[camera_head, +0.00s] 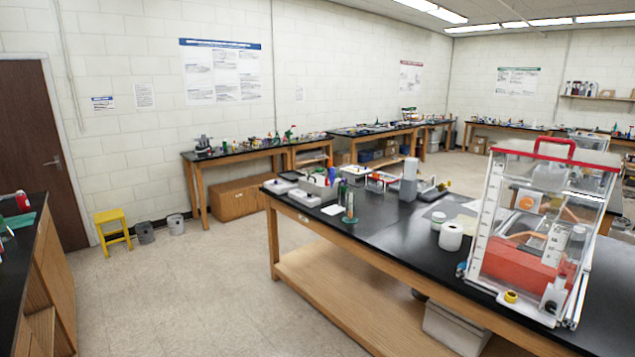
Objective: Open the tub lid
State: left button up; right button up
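A clear-walled box with a pale frame (492,205) stands on the right end of the black-topped table. Its top has a red front edge (540,152) and a red handle (570,142), and it looks closed. A red block-like item (515,262) and several smaller things show inside it. A light grey tub (455,328) sits low under the same table, partly hidden by the table edge, so its lid state is unclear. I cannot tell which of the two is the tub meant. Neither gripper is in view.
The black table (395,240) holds a white paper roll (451,236), a grey upright container (408,180) and small trays. A wooden cabinet (40,270) stands at the left edge. A yellow stool (113,228) and two buckets stand by the wall. The floor (175,290) between is clear.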

aim_at(318, 177)
jog(key=i+u, duration=0.25)
jog(key=i, duration=3.9)
jog(key=i+u, duration=0.25)
jog(key=u, duration=0.15)
